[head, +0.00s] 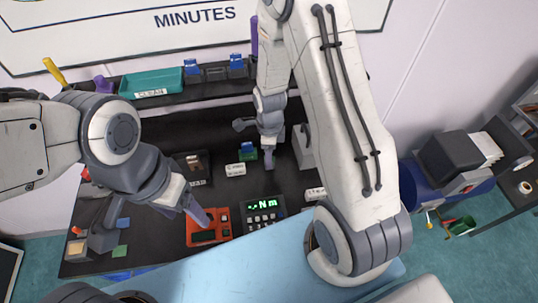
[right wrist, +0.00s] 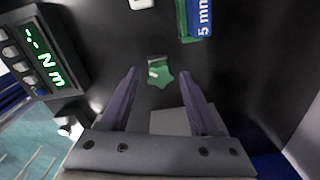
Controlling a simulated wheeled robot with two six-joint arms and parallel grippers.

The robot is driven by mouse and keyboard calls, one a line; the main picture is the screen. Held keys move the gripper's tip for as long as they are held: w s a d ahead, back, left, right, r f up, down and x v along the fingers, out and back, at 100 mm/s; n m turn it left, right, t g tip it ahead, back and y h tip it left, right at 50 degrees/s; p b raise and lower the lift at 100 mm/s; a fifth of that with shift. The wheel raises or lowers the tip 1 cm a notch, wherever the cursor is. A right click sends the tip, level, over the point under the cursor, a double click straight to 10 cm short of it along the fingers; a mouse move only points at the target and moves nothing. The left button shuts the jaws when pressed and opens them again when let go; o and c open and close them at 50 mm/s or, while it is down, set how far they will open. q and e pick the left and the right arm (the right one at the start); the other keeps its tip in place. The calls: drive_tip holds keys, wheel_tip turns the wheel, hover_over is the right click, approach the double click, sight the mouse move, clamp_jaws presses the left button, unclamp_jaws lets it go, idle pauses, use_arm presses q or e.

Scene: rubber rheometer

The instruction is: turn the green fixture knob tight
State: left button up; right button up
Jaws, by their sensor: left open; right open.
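The green knob (right wrist: 159,72) is star-shaped and shows in the right wrist view, beside a grey block (right wrist: 170,121). In that view my right gripper (right wrist: 159,80) is open, with its two purple fingers on either side of the knob's position; I cannot tell how far above it they are. In the head view my right gripper (head: 268,160) points down over the dark bench, and I cannot make out the knob there. My left gripper (head: 197,212) is open beside an orange device (head: 208,228), away from the knob.
A display reading "N m" (head: 262,206) stands on the bench and also shows in the right wrist view (right wrist: 42,52). A green and blue block marked 5 mm (right wrist: 196,18) is near the knob. A teal tray (head: 152,82) sits on the back shelf.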

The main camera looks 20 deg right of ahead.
drive_tip(key=n, duration=0.4)
drive_tip(key=shift+n, duration=0.3)
drive_tip(key=n, duration=1)
drive_tip(key=shift+n, duration=0.3)
clamp_jaws()
drive_tip(key=m, duration=0.4)
drive_tip(key=shift+m, duration=0.4)
